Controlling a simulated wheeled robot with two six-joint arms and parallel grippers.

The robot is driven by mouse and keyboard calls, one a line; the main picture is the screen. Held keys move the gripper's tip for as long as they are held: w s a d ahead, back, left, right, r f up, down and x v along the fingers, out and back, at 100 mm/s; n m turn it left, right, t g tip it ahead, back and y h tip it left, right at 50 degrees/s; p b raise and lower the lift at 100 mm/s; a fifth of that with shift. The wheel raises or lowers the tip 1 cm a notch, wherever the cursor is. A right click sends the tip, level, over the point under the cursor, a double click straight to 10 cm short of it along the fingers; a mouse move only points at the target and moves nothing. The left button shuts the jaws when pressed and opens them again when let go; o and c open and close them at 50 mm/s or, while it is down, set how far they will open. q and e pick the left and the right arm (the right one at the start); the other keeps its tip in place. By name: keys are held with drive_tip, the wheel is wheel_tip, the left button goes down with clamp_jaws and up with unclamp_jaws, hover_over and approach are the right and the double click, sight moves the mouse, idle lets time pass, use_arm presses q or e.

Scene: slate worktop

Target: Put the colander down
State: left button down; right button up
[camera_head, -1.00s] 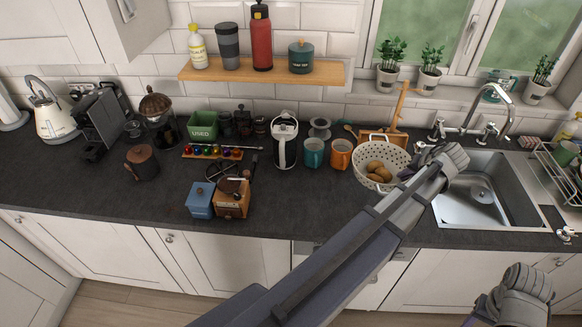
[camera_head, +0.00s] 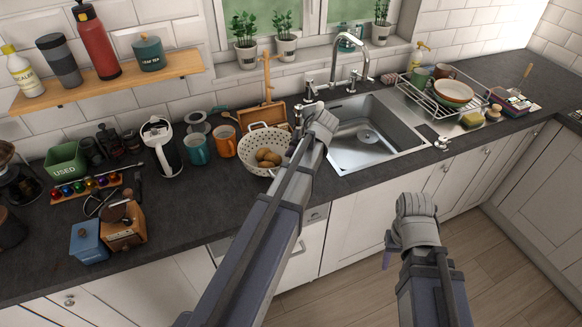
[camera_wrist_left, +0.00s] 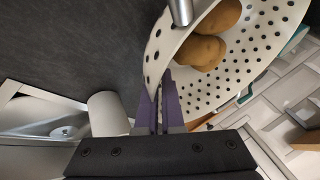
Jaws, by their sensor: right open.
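The white perforated colander (camera_head: 252,140), holding several brown potatoes (camera_head: 267,157), is by the worktop's front edge, left of the sink. In the left wrist view the colander (camera_wrist_left: 222,84) fills the upper right, with potatoes (camera_wrist_left: 202,50) inside. My left gripper (camera_head: 301,152) is at the colander's right side. Its purple fingers (camera_wrist_left: 161,108) are close together with the colander's wall between them. Whether the base touches the worktop cannot be told. My right gripper (camera_head: 388,258) is open and empty, in front of the cabinets, its fingers mostly hidden by its wrist.
The sink (camera_head: 368,138) is right of the colander, with a dish rack (camera_head: 440,100) beyond. An orange mug (camera_head: 224,142), a teal mug (camera_head: 197,151) and a white-and-black kettle (camera_head: 161,146) stand to its left. Dark worktop (camera_head: 188,208) in front of the mugs is clear.

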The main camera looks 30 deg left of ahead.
use_arm(q)
wheel_tip(320, 180, down, 4)
drive_tip(key=b, duration=0.3)
drive_tip(key=shift+r+b, duration=0.2)
drive_tip(key=shift+b, duration=0.1)
